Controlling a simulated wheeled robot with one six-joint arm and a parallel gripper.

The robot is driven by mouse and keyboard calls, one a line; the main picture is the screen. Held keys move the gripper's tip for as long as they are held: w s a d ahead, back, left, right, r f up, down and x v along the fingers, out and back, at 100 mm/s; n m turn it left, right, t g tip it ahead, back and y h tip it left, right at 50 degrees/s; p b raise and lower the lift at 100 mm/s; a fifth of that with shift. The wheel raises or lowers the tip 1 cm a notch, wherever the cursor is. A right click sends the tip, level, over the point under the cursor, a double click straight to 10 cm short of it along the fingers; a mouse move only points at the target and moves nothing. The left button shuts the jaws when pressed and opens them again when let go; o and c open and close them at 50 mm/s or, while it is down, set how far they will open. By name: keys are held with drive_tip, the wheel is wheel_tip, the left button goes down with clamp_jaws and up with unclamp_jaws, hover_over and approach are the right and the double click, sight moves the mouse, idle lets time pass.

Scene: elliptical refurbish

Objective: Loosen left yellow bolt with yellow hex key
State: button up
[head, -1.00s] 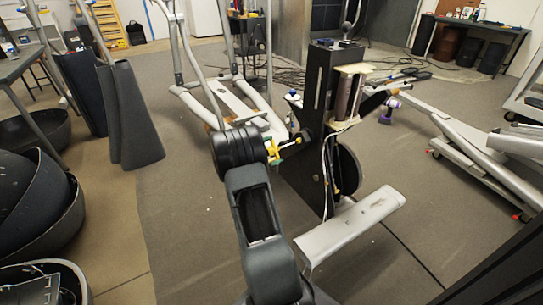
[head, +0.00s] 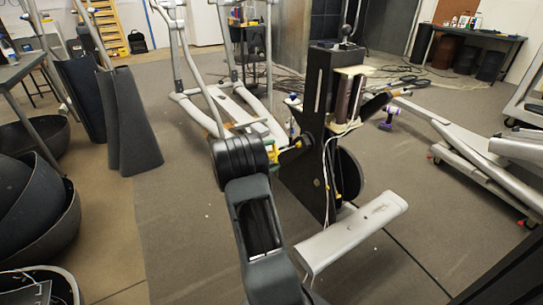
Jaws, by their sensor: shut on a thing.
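My gripper (head: 273,151) is at the end of my dark arm, left of the black upright machine frame (head: 316,105). It is shut on the yellow hex key (head: 278,147), of which only a small yellow part shows. The key points right toward the side of the frame. A small yellow-orange spot (head: 298,143) by the frame may be the left yellow bolt or the key's end. It is too small to tell whether key and bolt touch. My arm hides part of this area.
A grey beam (head: 350,235) juts out at the base of the frame. A partly stripped elliptical (head: 235,110) stands behind my gripper. Large dark bowls (head: 35,215) and tall dark covers (head: 132,130) stand at left. A purple tool (head: 388,120) lies at right. Open carpet lies between.

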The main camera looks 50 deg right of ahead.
drive_tip(key=shift+s+d, duration=0.2)
drive_tip(key=shift+d, duration=0.4)
idle(1.8)
drive_tip(key=shift+r+n+p, duration=0.2)
drive_tip(key=shift+n+p, duration=0.6)
drive_tip(key=shift+p, duration=0.25)
drive_tip(key=shift+n+p, duration=1.1)
drive_tip(key=shift+p, duration=0.1)
drive_tip(key=shift+f, duration=0.15)
drive_tip(key=shift+w+a, duration=0.1)
drive_tip(key=shift+a, duration=0.05)
drive_tip(key=shift+v, duration=1.25)
drive_tip(key=shift+a, duration=0.1)
